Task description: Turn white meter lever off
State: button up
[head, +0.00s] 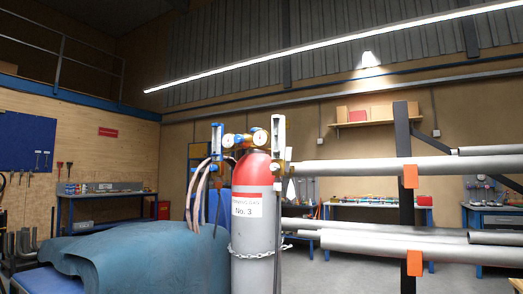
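A grey gas cylinder (246,245) with a red top (252,172) stands upright in the middle of the head view. Its label reads "No. 3". Round gauges (261,137) sit on a brass regulator above it. Hoses (198,190) hang down from the left meter. My gripper is not in view.
A chain (258,254) goes round the cylinder. A blue-grey covered bulk (140,255) fills the lower left, close to the cylinder. Long pipes (390,168) on a black rack (404,200) extend to the right. Workbenches (375,212) line the back wall. Air above the cylinder is free.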

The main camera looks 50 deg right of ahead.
aim_at(289, 149)
jog(key=z, duration=1.5)
